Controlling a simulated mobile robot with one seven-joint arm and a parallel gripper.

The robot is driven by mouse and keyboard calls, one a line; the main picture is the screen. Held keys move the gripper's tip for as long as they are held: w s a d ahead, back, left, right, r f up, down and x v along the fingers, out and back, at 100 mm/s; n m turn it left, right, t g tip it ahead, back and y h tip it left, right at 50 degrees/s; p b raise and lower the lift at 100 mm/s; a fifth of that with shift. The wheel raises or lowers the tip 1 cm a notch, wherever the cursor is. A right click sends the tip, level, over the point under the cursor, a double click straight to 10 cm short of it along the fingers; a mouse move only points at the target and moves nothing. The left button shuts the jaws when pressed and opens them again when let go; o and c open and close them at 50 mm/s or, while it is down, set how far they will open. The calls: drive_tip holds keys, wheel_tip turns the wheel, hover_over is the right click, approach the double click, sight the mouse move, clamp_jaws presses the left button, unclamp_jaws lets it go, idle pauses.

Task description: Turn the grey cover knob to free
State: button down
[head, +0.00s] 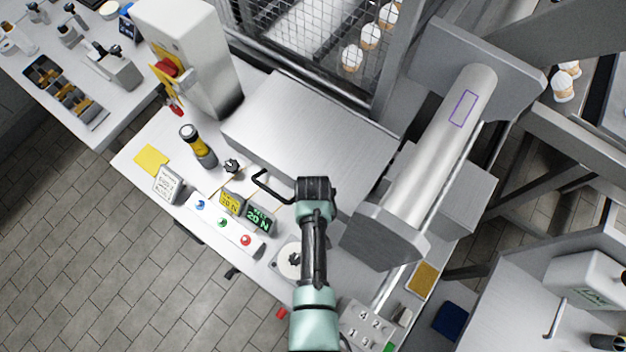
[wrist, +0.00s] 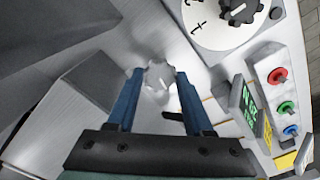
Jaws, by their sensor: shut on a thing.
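The grey cover knob (wrist: 158,76) is a small lobed knob on a brushed-metal face in the wrist view. It sits between the two blue fingers of my gripper (wrist: 159,78), which are shut on its sides. A small pale mark shows on the knob's face; I cannot read its turn setting. In the head view my gripper (head: 314,187) is at the front right part of the big metal cover (head: 300,125), and my arm hides the knob there.
A black handle (head: 270,187) sticks out left of my gripper. A white dial with a black knob (wrist: 235,20) lies near. A button box (head: 222,222) with blue, green and red buttons and a green display (head: 258,219) stand at the front. A metal cylinder (head: 440,150) rises on the right.

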drive_tip(key=shift+n, duration=1)
drive_tip(key=shift+c, duration=1.4)
unclamp_jaws()
wheel_tip(320, 180, up, 13)
